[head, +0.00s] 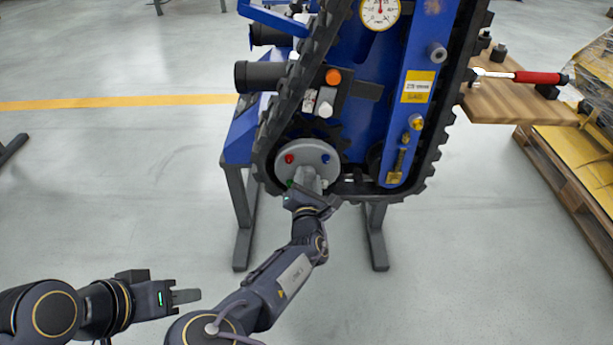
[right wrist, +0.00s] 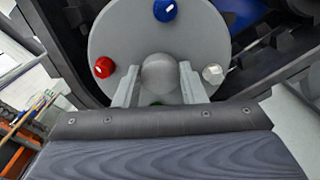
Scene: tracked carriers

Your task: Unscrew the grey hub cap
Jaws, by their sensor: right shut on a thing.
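The grey hub cap (right wrist: 160,75) is a rounded grey dome in the middle of a light grey wheel disc (head: 292,158). It sits between the two fingers of my right gripper (right wrist: 158,85) in the right wrist view. In the head view my right gripper (head: 308,178) reaches up to the disc and mostly hides the cap. The right fingers are shut on the cap. My left gripper (head: 186,297) is low at the left, away from the machine; its fingers show edge-on, so their opening is unclear.
Around the cap the disc carries a red knob (right wrist: 104,67), a blue knob (right wrist: 165,10), a white knob (right wrist: 213,73) and a partly hidden green one. A black track (head: 279,110) loops closely around the wheel. A red-handled tool (head: 537,77) lies on a wooden board at right.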

